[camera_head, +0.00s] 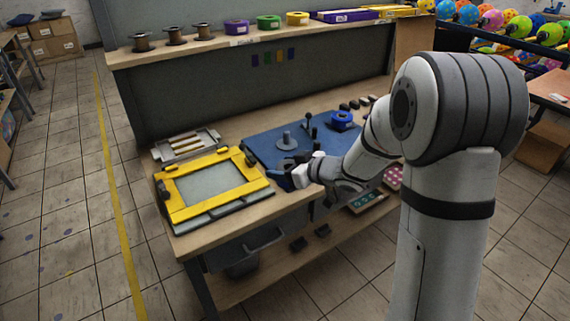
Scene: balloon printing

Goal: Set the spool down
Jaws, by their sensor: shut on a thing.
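My gripper (290,170) is low over the front edge of the blue board (262,147) on the workbench, left of my forearm. It is shut on a spool, which is small and mostly hidden by the fingers; only dark parts show there, and its colour is unclear. I cannot tell whether the spool touches the board. A grey upright spindle (286,139) on a round base stands on the board just behind my gripper. A blue spool (341,120) sits at the board's back right, apart from my gripper.
A yellow frame (165,196) lies left of the board, with a grey tray (165,148) behind it. Several brown, purple, green and yellow spools stand on the upper shelf (220,45). A thin dark post (308,122) rises near the spindle. A dark bin (245,252) hangs below the bench.

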